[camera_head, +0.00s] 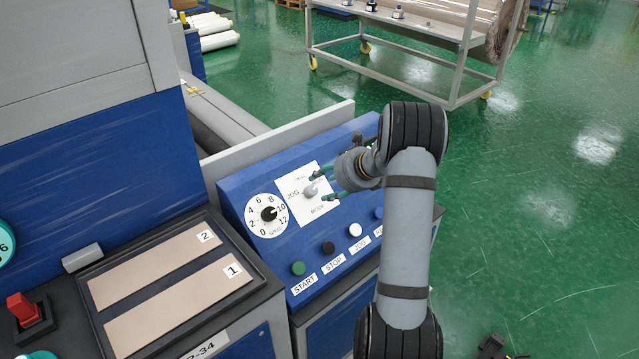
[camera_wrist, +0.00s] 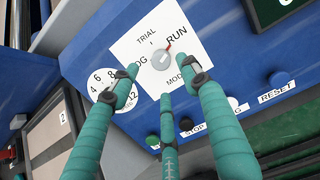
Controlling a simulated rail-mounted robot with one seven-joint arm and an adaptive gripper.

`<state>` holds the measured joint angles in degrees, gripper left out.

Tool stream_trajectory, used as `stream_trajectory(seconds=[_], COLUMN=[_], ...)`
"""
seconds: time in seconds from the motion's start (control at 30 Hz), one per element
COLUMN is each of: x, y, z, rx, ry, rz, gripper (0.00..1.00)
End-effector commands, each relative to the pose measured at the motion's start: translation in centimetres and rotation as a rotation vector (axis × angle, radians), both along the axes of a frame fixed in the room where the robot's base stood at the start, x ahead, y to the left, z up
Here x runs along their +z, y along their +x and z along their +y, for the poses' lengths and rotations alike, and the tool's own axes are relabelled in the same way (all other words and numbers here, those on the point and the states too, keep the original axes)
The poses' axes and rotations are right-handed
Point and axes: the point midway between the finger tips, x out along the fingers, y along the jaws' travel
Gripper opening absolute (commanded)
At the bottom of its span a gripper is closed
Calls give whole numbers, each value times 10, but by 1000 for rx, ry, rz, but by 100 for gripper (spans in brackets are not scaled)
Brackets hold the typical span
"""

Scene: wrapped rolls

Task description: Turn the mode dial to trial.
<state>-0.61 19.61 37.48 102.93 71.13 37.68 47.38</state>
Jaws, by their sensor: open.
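The mode dial (camera_head: 310,190) is a small light grey knob on a white plate (camera_head: 297,207) on the blue sloped panel. In the wrist view, the dial (camera_wrist: 162,60) has a red pointer directed up and right, toward the RUN label. TRIAL is printed at the top of the plate, with a tick below it; JOG is on the left, partly hidden by a finger.
A black speed dial (camera_head: 268,214) sits left of the mode plate. Below are a green START button (camera_head: 298,268), a black STOP button (camera_head: 328,248), a white button (camera_head: 354,230) and a blue button (camera_head: 378,213). A grey ledge (camera_head: 290,132) runs behind the panel.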

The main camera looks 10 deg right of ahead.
Motion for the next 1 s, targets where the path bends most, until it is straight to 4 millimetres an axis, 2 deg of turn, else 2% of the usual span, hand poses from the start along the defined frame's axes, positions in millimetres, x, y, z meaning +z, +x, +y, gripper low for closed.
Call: stream_trajectory(seconds=[0.2,0.4,0.8,1.0], x=[-30,-48,-55,-55], y=[26,42,48,48], z=[15,24,26,26], rx=[3,3,2,2], ry=[-2,-3,-4,-4], rz=[3,1,-1,-1], gripper=[46,46,46,35])
